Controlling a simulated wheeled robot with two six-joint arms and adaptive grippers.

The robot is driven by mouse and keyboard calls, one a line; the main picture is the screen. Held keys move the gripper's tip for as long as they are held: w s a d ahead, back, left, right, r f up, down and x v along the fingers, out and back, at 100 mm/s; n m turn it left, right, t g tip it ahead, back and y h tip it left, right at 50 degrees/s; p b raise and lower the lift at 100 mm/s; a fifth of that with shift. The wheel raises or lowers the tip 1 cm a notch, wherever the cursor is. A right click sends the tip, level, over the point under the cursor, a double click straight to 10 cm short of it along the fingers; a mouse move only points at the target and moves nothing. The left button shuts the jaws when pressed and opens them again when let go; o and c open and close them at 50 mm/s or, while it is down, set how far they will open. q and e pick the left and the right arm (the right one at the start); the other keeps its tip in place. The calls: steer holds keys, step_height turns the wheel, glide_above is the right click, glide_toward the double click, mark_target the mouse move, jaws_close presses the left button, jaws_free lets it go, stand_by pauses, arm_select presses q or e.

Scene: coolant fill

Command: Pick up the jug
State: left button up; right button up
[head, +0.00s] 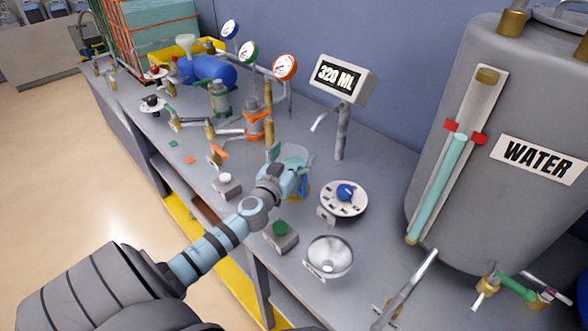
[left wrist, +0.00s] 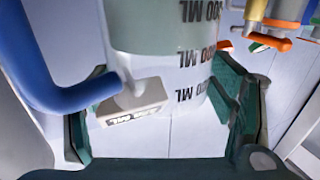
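The clear jug (head: 292,153) stands on the bench left of the display post, partly hidden behind my left gripper (head: 283,181). My right gripper is not in view.
The 320 ML display (head: 342,77) stands behind the jug. The water tank (head: 500,110) is far right. Pipes and gauges (head: 249,52) crowd the back left.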

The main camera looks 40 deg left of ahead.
arm_select(q)
steer(key=c, duration=1.5)
steer(key=shift+r, duration=0.15)
